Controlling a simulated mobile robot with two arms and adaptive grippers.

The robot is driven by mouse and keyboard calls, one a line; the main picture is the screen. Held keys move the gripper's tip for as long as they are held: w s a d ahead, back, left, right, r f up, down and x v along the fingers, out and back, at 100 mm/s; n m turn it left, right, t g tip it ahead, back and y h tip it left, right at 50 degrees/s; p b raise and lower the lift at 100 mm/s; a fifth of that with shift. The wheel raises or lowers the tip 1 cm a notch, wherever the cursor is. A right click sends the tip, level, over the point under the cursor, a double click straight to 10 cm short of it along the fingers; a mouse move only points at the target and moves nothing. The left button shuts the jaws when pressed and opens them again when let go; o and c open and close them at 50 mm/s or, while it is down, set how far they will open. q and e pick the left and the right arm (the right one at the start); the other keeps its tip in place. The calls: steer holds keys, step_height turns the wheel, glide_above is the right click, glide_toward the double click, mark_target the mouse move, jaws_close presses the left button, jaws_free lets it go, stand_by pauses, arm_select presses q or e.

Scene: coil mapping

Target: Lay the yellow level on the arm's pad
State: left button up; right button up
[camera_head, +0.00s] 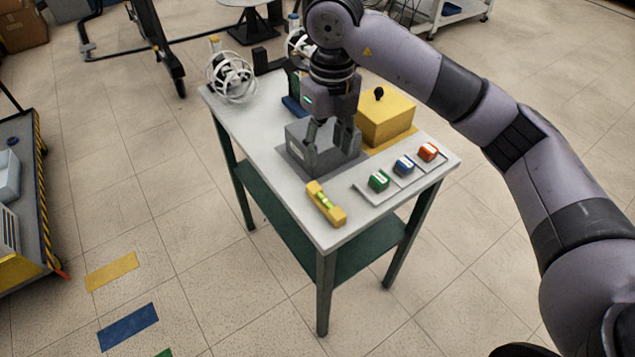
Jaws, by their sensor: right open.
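The yellow level (325,203), with a green vial in its middle, lies near the front left edge of the white table. My right gripper (332,158) points down with open fingers, just behind the level and in front of or around a grey box (297,137); I cannot tell whether it touches the box. The grey box stands on a dark grey pad (318,176). A yellow pad (408,137) lies under a yellow box with a black knob (385,117). Which pad is the arm's is not marked. My left gripper is out of view.
A white wire sphere (232,78) stands at the back left. The table's left strip (262,137) is clear.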

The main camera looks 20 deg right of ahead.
steer(key=p, duration=0.3)
glide_above(325, 203)
steer(key=s, duration=0.1)
steer(key=f, duration=1)
steer(key=shift+s+d, duration=0.2)
steer(key=shift+f, duration=0.8)
steer(key=f+p, duration=0.1)
steer(key=f, duration=0.1)
steer(key=w+f+p, duration=0.1)
steer(key=f, duration=0.1)
steer(key=shift+w+a+f, duration=0.15)
steer(key=shift+a+f, duration=0.05)
steer(key=shift+f, duration=0.3)
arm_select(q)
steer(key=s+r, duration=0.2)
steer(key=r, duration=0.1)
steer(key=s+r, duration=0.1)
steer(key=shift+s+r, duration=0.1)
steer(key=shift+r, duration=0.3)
arm_select(e)
steer(key=shift+c, duration=0.2)
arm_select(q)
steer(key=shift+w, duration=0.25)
arm_select(e)
jaws_close()
